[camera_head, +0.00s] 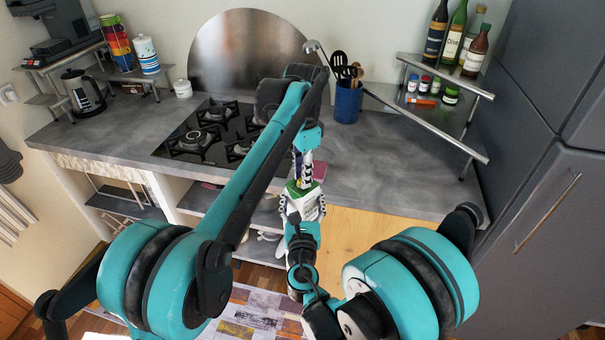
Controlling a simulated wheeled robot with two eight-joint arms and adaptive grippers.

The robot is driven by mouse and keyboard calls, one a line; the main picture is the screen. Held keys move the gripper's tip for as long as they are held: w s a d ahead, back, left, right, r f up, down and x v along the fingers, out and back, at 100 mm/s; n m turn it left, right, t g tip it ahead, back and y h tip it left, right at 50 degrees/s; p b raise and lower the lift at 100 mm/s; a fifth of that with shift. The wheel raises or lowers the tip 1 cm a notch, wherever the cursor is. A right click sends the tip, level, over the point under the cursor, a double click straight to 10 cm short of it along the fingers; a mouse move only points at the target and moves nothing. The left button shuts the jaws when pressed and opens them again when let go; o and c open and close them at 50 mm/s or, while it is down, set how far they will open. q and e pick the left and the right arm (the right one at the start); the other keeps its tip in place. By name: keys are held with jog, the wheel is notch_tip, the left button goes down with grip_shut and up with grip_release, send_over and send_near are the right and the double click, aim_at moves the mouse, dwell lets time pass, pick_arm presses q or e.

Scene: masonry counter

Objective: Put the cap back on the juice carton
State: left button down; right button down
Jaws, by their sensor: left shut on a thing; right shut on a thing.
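The juice carton (308,196), white with a green top, is in the middle of the head view, in front of the counter edge. My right gripper (296,214) reaches up to it from the near side and is shut on it, covering part of it. My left gripper (305,180) points down from above at the carton's top. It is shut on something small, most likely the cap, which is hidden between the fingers. I cannot tell whether the cap touches the spout.
The grey counter (385,165) carries a hob (190,140), a blue utensil pot (348,103) and a kettle (83,93). A corner shelf (455,115) holds bottles and small jars. A dark pink object (319,171) lies close behind the carton. The counter right of it is clear.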

pick_arm(q)
jog(key=shift+w+m, duration=0.15)
jog(key=shift+m, duration=0.25)
jog(key=c, duration=1.3)
grip_release()
jog(key=shift+r, duration=0.1)
jog(key=shift+r, duration=2.15)
jog(key=shift+c, duration=0.5)
